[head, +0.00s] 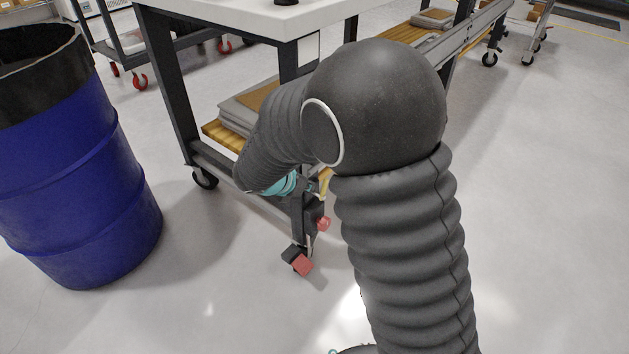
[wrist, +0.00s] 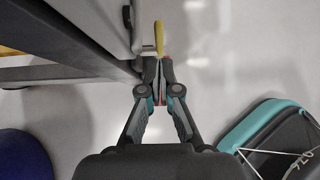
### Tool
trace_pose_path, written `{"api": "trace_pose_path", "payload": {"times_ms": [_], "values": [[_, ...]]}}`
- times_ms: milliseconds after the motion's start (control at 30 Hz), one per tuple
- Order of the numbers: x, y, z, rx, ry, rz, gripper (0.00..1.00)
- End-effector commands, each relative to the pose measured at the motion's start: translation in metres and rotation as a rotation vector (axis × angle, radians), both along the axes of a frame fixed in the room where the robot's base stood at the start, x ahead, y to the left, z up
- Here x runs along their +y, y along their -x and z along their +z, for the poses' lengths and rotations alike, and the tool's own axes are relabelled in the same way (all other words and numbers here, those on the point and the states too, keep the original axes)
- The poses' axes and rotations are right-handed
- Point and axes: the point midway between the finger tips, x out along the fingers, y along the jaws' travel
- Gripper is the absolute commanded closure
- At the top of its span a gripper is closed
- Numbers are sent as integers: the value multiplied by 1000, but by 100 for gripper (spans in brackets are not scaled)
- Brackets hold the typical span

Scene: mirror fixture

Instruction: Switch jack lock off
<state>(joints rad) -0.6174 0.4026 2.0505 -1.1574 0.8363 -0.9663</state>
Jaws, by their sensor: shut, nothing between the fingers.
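A yellow lever (wrist: 159,36) shows in the wrist view, upright in the picture, beside the cart's corner. A small part of a yellow piece (head: 324,184) also shows in the head view, mostly behind my arm. My gripper (wrist: 165,78) is shut, its two fingertips together just below the lever in the wrist view; I cannot tell whether they touch it. A little red shows at the fingertips. In the head view, teal parts of my wrist show by the cart leg, and my arm hides much of this spot. Red pieces (head: 303,264) sit low near that leg.
The cart (head: 168,75) with a white top and dark legs stands at the centre left. A blue barrel (head: 75,180) stands at the left, also in the wrist view (wrist: 22,157). More carts stand behind. The floor (head: 560,200) at the right is clear.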

Motion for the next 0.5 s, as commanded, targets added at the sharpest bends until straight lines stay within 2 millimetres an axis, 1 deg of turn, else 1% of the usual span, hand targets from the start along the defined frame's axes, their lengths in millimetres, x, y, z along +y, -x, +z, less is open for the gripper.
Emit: {"api": "trace_pose_path", "payload": {"times_ms": [33, 200, 400, 500], "values": [[4, 4, 15, -4, -4, 1, 100], [14, 17, 45, -4, -3, 1, 100], [24, 30, 73, -2, -2, 1, 100], [27, 33, 81, -1, -1, 0, 100]]}}
